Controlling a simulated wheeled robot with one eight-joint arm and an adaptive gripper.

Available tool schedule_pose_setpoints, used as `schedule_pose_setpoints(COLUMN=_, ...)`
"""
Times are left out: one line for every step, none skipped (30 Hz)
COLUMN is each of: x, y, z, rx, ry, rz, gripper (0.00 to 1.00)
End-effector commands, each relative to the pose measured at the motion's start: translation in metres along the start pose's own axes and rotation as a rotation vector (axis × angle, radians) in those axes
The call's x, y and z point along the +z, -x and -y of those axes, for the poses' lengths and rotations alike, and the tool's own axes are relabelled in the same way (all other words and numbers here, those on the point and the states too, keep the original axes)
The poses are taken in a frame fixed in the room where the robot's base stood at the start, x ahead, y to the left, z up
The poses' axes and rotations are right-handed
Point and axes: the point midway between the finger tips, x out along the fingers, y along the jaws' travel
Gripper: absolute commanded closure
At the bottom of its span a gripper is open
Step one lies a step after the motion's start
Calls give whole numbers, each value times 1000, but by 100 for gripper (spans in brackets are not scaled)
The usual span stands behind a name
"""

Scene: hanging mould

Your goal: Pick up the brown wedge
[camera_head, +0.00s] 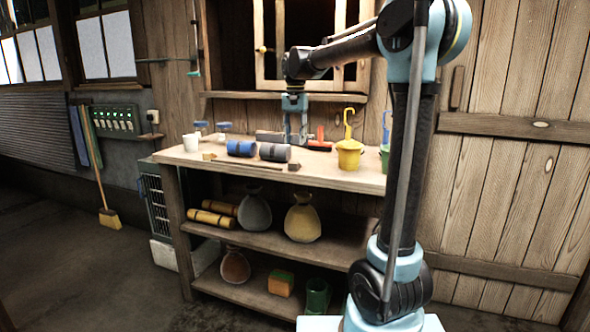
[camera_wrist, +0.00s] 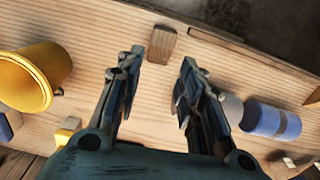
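The brown wedge (camera_wrist: 161,45) is a small brown block lying on the wooden bench top, close to its front edge. In the head view the wedge (camera_head: 295,166) sits in front of the grey roll. My gripper (camera_head: 295,140) points down over the bench, behind the wedge. In the wrist view my gripper (camera_wrist: 157,88) has its two fingers spread with bare wood between them. The wedge lies beyond the fingertips, apart from them, nearer the left finger.
A yellow pot (camera_head: 349,155) with a hooked handle stands right of the wedge. The grey roll (camera_head: 275,152) and blue roll (camera_head: 241,148) lie to the left. A thin stick (camera_head: 236,161) lies along the front edge. A red-topped tool (camera_head: 320,140) lies behind.

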Motion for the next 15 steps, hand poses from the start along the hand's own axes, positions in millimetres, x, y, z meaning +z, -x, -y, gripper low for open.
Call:
schedule_pose_setpoints(x=0, y=-9, z=0, rx=0, ry=0, rz=0, gripper=65)
schedule_pose_setpoints(x=0, y=-14, z=0, rx=0, ry=0, rz=0, gripper=65)
schedule_pose_setpoints(x=0, y=-19, z=0, rx=0, ry=0, rz=0, gripper=65)
schedule_pose_setpoints(x=0, y=-23, z=0, rx=0, ry=0, rz=0, gripper=65)
schedule_pose_setpoints(x=0, y=-26, z=0, rx=0, ry=0, rz=0, gripper=65)
schedule_pose_setpoints(x=0, y=-30, z=0, rx=0, ry=0, rz=0, gripper=65)
schedule_pose_setpoints(x=0, y=-33, z=0, rx=0, ry=0, rz=0, gripper=65)
schedule_pose_setpoints(x=0, y=-34, z=0, rx=0, ry=0, rz=0, gripper=65)
schedule_pose_setpoints(x=0, y=-36, z=0, rx=0, ry=0, rz=0, gripper=65)
schedule_pose_setpoints(x=0, y=-37, z=0, rx=0, ry=0, rz=0, gripper=65)
schedule_pose_setpoints(x=0, y=-38, z=0, rx=0, ry=0, rz=0, gripper=65)
schedule_pose_setpoints(x=1, y=-40, z=0, rx=0, ry=0, rz=0, gripper=65)
schedule_pose_setpoints(x=1, y=-42, z=0, rx=0, ry=0, rz=0, gripper=65)
schedule_pose_setpoints(x=2, y=-45, z=0, rx=0, ry=1, rz=0, gripper=65)
schedule_pose_setpoints(x=2, y=-49, z=1, rx=0, ry=1, rz=0, gripper=65)
